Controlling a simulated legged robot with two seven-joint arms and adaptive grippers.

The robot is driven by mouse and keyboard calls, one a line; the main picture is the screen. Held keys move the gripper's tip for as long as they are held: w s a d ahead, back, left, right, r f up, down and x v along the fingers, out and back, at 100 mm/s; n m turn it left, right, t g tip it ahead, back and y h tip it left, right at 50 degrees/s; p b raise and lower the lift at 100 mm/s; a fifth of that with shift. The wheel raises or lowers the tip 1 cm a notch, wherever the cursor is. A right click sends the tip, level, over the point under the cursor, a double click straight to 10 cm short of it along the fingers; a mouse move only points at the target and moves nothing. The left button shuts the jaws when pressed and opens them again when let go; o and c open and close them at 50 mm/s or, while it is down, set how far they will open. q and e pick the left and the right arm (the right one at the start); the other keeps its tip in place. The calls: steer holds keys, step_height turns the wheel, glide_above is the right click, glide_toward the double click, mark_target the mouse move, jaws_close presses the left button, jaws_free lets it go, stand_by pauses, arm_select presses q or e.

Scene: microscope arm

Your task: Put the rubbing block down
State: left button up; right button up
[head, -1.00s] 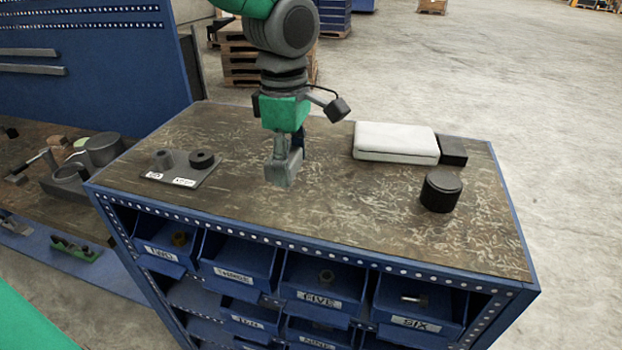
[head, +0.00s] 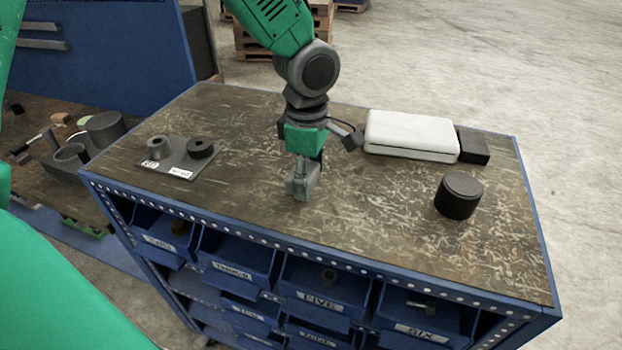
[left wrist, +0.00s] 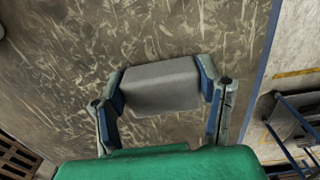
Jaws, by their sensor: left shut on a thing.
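The rubbing block (left wrist: 160,86) is a grey block between the two fingers of my left gripper (left wrist: 158,92) in the left wrist view. Both fingers touch its ends, so the gripper is shut on it. In the head view my left gripper (head: 301,188) points down over the middle of the worn bench top (head: 390,205), near its front edge. There the fingers largely hide the block. I cannot tell whether the block touches the bench top. My right gripper is not in view.
A white case (head: 412,134) with a dark block (head: 473,146) stands at the back right. A black round container (head: 458,195) stands right of the gripper. A labelled plate (head: 178,160) with two round parts lies at left. Blue bins (head: 325,285) sit below the front edge.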

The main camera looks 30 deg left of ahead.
mark_target(309, 174)
arm_select(q)
steer(key=shift+f, duration=0.6)
steer(key=shift+s+d+r, duration=0.1)
steer(key=shift+s+d, duration=0.1)
steer(key=shift+d, duration=0.65)
steer(key=o, duration=1.2)
steer(key=shift+w+d, duration=0.1)
steer(key=shift+d, duration=0.1)
steer(key=shift+a, duration=0.4)
steer(key=shift+a+r, duration=0.1)
steer(key=shift+a, duration=0.15)
steer(key=shift+a+r, duration=0.15)
steer(key=shift+r, duration=2.8)
steer(key=shift+a+r, duration=0.1)
steer(key=shift+r, duration=2.8)
